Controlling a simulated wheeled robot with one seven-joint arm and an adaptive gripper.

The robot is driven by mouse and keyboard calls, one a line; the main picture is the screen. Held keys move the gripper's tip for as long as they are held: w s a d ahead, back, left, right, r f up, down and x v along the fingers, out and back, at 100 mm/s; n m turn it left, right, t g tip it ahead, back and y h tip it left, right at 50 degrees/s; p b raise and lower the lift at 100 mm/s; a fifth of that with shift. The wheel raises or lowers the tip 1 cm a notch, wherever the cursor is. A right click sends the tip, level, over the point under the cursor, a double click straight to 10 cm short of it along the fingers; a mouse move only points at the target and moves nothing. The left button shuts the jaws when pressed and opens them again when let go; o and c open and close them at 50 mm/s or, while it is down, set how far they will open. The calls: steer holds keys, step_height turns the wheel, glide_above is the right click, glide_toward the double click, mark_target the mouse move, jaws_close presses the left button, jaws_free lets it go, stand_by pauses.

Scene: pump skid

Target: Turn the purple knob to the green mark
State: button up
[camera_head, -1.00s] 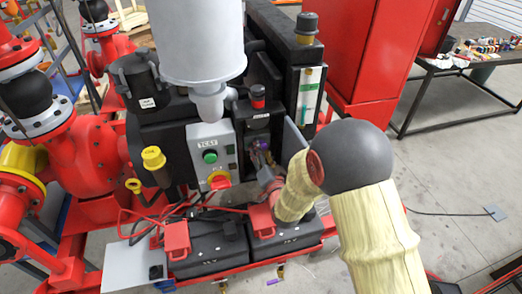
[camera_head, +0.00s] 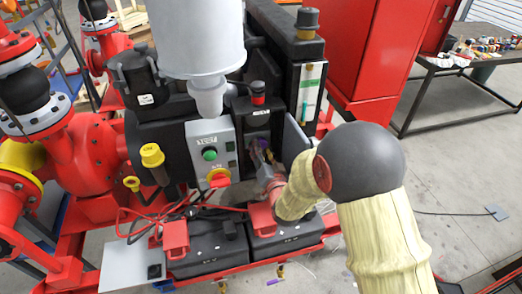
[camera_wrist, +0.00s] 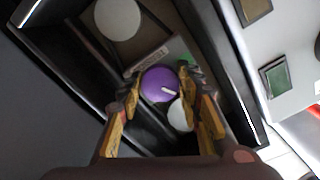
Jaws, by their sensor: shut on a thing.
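The purple knob (camera_wrist: 158,85) is round with a white pointer line, seen near the middle of the wrist view. It sits on a dark panel, with the pointer toward the right and slightly down. My gripper (camera_wrist: 162,90) has its two yellow-and-dark fingers on either side of the knob, shut on it. In the head view the knob (camera_head: 262,143) is small and mostly hidden by my gripper (camera_head: 264,160).
A grey control box with a green button (camera_head: 209,154) and a red-and-yellow switch (camera_head: 219,177) stands left of my gripper. A grey plate (camera_head: 296,138) stands close on the right. Black batteries (camera_head: 205,250) lie below. A white disc (camera_wrist: 181,115) is beside the knob.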

steer(key=n+b, duration=0.2)
steer(key=n, duration=0.1)
steer(key=n+b, duration=0.2)
steer(key=n, duration=0.1)
steer(key=shift+d+f+b, duration=0.15)
steer(key=shift+f+b, duration=0.05)
steer(key=shift+b, duration=0.15)
steer(key=n+b, duration=0.3)
steer(key=n, duration=0.2)
steer(key=shift+r+n, duration=0.1)
steer(key=shift+n, duration=0.3)
steer(key=o, duration=1.1)
steer(key=shift+c, duration=0.2)
steer(key=shift+o, duration=0.5)
steer(key=shift+r, duration=0.1)
steer(key=v, duration=1.2)
